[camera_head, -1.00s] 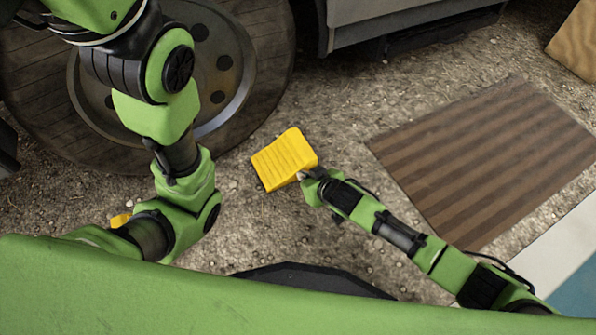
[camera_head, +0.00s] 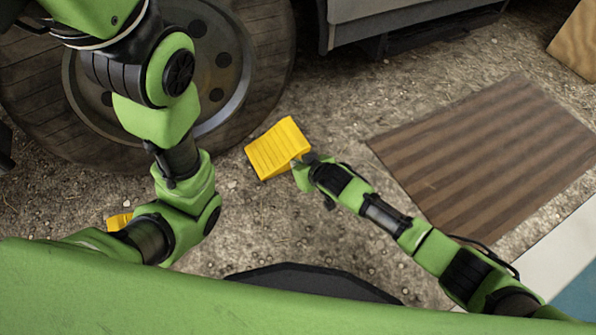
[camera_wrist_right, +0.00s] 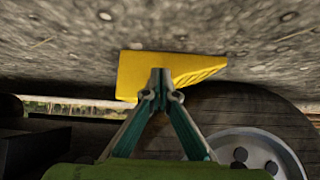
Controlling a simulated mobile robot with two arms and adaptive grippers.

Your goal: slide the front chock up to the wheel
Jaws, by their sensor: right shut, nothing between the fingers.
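The yellow front chock (camera_head: 276,147) lies on the gravel just right of the wheel (camera_head: 215,85), close to the tyre. In the right wrist view the chock (camera_wrist_right: 135,70) shows with its ridged slope toward the tyre (camera_wrist_right: 240,105); whether they touch is hard to tell. My right gripper (camera_head: 304,160) is at the chock's right side, shut with nothing in it. In the right wrist view its closed fingertips (camera_wrist_right: 159,82) are against or right in front of the chock. My left gripper is hidden behind my left arm.
A second yellow piece (camera_head: 120,221) shows partly behind my left arm at the lower left. A brown striped mat (camera_head: 490,150) lies to the right on the gravel. The van body (camera_head: 400,20) overhangs at the top, and a wooden board (camera_head: 575,40) stands at the upper right.

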